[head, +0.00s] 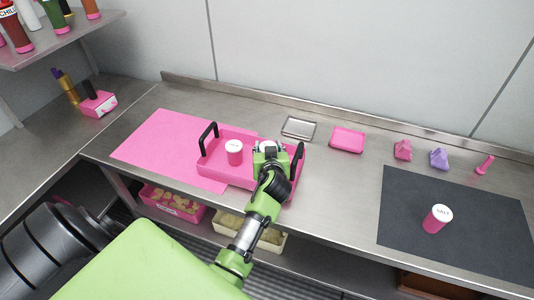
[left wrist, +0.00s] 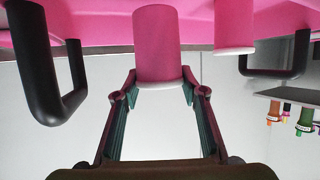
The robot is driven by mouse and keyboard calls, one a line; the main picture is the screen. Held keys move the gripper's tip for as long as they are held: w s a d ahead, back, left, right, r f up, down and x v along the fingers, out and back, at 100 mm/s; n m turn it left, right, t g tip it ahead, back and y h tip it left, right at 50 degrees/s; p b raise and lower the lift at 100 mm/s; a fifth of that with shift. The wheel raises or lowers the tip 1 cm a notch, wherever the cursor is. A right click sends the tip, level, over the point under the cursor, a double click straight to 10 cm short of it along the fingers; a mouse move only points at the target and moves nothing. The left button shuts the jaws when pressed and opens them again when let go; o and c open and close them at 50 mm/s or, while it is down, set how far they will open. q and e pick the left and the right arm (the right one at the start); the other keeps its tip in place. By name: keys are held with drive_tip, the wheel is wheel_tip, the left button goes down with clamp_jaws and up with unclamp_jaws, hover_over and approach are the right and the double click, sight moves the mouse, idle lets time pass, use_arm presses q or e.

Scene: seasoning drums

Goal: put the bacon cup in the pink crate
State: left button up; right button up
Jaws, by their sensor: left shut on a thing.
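The pink crate (head: 214,174) with two black handles stands on the steel counter, partly over the pink mat. My left gripper (head: 268,150) is over its right half, shut on a pink cup (left wrist: 157,42) with a white lid. The cup is within the crate's outline; I cannot tell whether it touches the floor. Its label is not readable. Another pink cup (head: 234,152) with a white lid stands upright in the crate, left of the gripper; it also shows in the left wrist view (left wrist: 234,22). My right gripper is not in view.
A pink cup labelled SALT (head: 436,219) stands on the dark mat (head: 480,235) at right. Behind the crate are a metal tray (head: 299,128) and a pink tray (head: 347,140). Small pink and purple items lie at back right. The pink mat (head: 155,135) is clear at left.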

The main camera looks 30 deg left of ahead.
use_arm(q)
wheel_tip(320, 180, down, 3)
drive_tip(key=shift+f, duration=0.2)
drive_tip(key=o, duration=1.2)
